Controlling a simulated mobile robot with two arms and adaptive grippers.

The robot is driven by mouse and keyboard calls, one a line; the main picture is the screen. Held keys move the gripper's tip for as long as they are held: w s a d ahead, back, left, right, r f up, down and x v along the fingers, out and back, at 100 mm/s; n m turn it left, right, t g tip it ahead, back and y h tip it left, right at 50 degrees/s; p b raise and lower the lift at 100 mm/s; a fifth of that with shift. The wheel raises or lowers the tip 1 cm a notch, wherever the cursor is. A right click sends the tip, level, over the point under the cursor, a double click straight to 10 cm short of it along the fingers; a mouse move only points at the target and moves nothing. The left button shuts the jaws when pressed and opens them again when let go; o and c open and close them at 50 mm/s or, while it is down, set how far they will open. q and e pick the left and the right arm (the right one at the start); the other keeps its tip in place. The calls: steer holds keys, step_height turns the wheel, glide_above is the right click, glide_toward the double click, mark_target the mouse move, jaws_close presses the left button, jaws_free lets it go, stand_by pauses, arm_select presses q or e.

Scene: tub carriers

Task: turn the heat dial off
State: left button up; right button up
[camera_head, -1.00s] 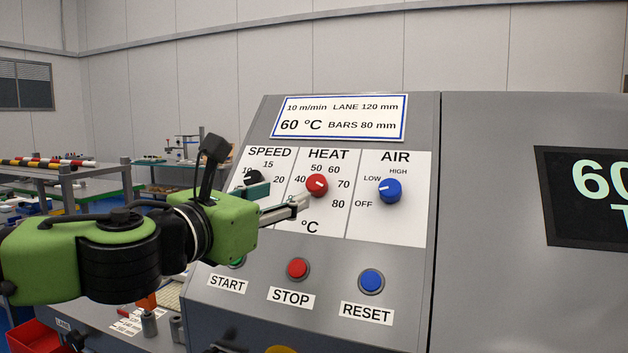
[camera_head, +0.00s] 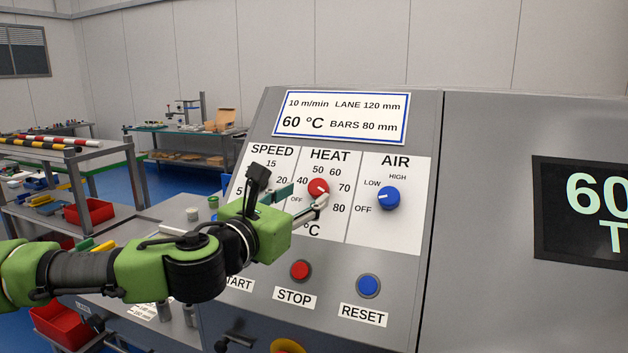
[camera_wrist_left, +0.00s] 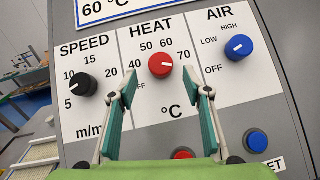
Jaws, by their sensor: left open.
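The red heat dial (camera_head: 318,187) sits on the white HEAT scale of the sloping grey control panel. It also shows in the left wrist view (camera_wrist_left: 160,65), with its white mark pointing right, towards the 70 side. The OFF label is at the scale's lower left, partly hidden by a finger. My left gripper (camera_head: 306,194) is in front of the dial, open and empty. In the left wrist view its fingers (camera_wrist_left: 168,88) stand on either side just below the dial, with the dial visible between and beyond the tips. Contact is not visible. My right gripper is not in view.
The blue AIR dial (camera_head: 388,198) is right of the heat dial, and the black SPEED dial (camera_wrist_left: 83,86) is left. Red STOP (camera_head: 301,271) and blue RESET (camera_head: 369,285) buttons lie below. A display (camera_head: 590,205) reading 60 is at right. Workbenches stand at left.

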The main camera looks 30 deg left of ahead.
mark_target(316, 189)
arm_select(q)
steer(key=shift+w+a+r+p, duration=0.1)
steer(key=shift+w+r+p, duration=0.1)
steer(key=shift+w+p, duration=0.85)
steer(key=shift+w+a+p, duration=0.1)
steer(key=shift+w+p, duration=0.5)
steer(key=shift+w, duration=0.05)
steer(key=shift+w+f, duration=0.2)
steer(key=shift+w, duration=0.5)
steer(key=shift+c, duration=0.5)
steer(key=c, duration=1)
